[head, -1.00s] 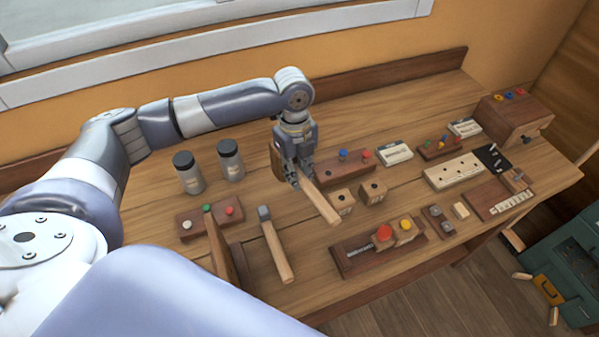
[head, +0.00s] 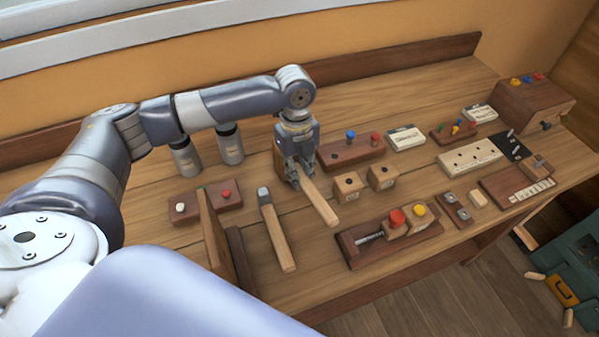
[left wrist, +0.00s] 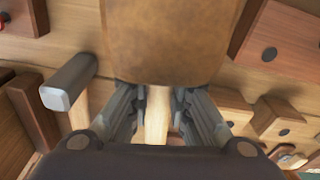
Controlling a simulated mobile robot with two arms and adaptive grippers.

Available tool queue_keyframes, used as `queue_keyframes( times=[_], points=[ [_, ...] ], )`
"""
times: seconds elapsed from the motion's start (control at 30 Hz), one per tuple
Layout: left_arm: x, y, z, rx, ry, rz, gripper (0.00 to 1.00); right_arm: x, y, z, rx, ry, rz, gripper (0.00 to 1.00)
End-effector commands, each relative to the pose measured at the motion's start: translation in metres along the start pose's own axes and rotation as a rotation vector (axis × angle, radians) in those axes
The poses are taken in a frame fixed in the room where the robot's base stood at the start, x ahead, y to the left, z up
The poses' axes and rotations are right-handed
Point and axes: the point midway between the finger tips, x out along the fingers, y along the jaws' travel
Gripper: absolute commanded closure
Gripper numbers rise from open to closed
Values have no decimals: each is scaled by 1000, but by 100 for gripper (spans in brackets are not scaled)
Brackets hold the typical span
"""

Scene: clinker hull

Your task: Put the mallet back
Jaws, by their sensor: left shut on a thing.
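My left gripper (head: 303,176) is shut on the pale wooden handle of the mallet (head: 322,203), close to its head. The handle points down and right towards the bench front. The brown mallet head shows partly behind my gripper in the head view, and large at the top of the left wrist view (left wrist: 170,40). I cannot tell how far the mallet is above the bench (head: 375,95). My right gripper is not in view.
A metal-headed hammer (head: 278,232) lies left of the mallet. Two small wooden blocks (head: 382,177) stand close on its right. A board with a red knob (head: 397,217) is at front right. Dark-capped jars (head: 186,160) stand behind my arm. Upright brown boards (head: 215,232) stand left of the hammer.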

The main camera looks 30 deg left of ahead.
Motion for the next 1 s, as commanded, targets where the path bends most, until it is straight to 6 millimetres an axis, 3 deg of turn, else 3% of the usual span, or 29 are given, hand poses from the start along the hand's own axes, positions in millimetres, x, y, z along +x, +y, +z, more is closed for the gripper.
queue_keyframes(
  times=[0.1,1.0],
  points=[
    [6,0,1,0,-1,-2,100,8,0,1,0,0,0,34],
    [14,-1,1,0,-1,-2,100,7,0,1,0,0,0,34]
  ],
)
